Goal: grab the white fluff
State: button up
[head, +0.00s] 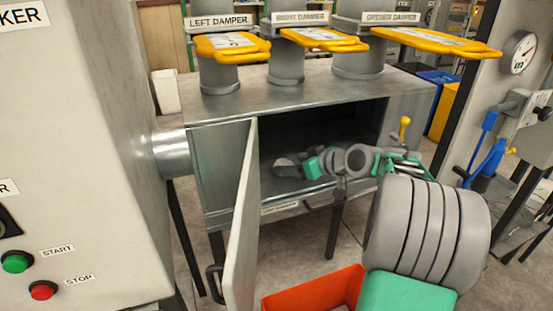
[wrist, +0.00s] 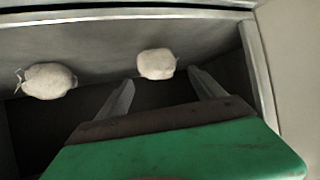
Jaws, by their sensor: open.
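Two pieces of white fluff lie inside the metal box in the wrist view. One fluff (wrist: 156,64) is straight ahead, just beyond and between my fingertips. The other fluff (wrist: 48,81) is further left, with a wispy left edge. My gripper (wrist: 156,88) is open with nothing between its fingers. In the head view my arm reaches through the open front of the metal box (head: 220,178), and my gripper (head: 285,168) is inside it. The fluff cannot be made out in the head view.
The box's door (head: 242,225) stands open at the left of the opening. Yellow damper handles (head: 232,44) sit above the box. A red-orange bin (head: 312,291) is on the floor in front. In the wrist view a side wall (wrist: 258,75) is close on the right.

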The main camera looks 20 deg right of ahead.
aim_at(277, 164)
jog(key=shift+w, duration=0.35)
jog(key=p+x, duration=0.2)
jog(key=x, duration=0.5)
jog(key=shift+w+a+f, duration=0.15)
jog(key=shift+f, duration=0.15)
jog(key=c, duration=1.6)
